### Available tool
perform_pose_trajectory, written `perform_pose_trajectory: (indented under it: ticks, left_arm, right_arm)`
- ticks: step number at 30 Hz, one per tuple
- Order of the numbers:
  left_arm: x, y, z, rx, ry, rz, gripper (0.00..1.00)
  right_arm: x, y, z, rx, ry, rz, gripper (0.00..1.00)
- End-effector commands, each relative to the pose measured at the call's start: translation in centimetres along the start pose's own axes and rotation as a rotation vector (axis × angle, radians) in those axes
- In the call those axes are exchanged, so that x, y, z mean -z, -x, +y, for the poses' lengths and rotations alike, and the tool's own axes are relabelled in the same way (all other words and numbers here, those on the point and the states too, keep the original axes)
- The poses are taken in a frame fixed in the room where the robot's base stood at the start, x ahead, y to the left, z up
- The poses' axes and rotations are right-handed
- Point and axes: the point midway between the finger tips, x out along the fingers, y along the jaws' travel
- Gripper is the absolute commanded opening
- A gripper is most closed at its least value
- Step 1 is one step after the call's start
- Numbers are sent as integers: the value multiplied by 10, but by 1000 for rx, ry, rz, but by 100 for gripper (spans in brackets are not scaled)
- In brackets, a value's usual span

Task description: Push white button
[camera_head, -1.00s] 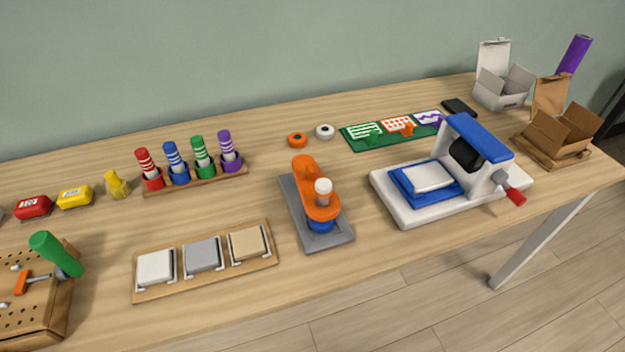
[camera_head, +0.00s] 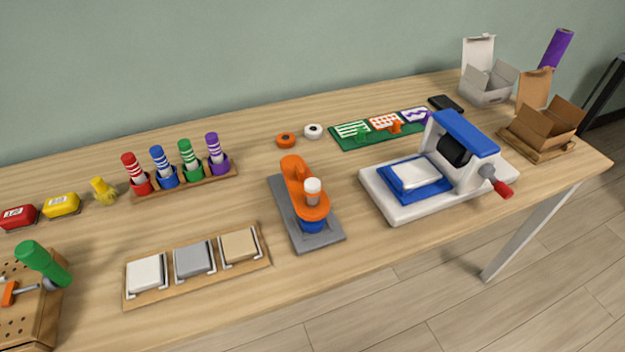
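A small white round piece (camera_head: 313,131) with a dark centre lies at the back middle of the table, beside a similar orange round piece (camera_head: 286,140). I cannot tell for sure whether it is the white button. An orange hand press (camera_head: 295,172) on a grey base stands at the middle front, with a white cylindrical knob (camera_head: 312,186) on top and a blue part below it. A wooden tray (camera_head: 197,287) at the front holds a white square block (camera_head: 146,273), a grey one (camera_head: 194,258) and a tan one (camera_head: 240,245). Neither gripper is in view.
A white machine (camera_head: 383,207) with a blue top and red handle stands right of centre. Several coloured tubes stand in a rack (camera_head: 190,190) at the back left. A pegboard box (camera_head: 40,320) is at front left. Open boxes (camera_head: 545,125) stand far right.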

Motion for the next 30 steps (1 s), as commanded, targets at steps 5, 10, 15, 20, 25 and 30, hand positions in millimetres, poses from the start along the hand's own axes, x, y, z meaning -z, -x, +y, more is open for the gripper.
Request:
perform_pose_trajectory:
  ticks: [5,10,15,20,25,30]
  left_arm:
    - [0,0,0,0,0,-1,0]
    - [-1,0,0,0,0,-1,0]
    - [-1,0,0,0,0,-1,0]
    - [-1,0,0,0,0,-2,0]
    - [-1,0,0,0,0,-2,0]
    - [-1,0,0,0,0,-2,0]
  right_arm:
    - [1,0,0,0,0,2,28]
    - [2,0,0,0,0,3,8]
    - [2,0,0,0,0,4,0]
    - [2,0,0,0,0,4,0]
    - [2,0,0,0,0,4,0]
    - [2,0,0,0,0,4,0]
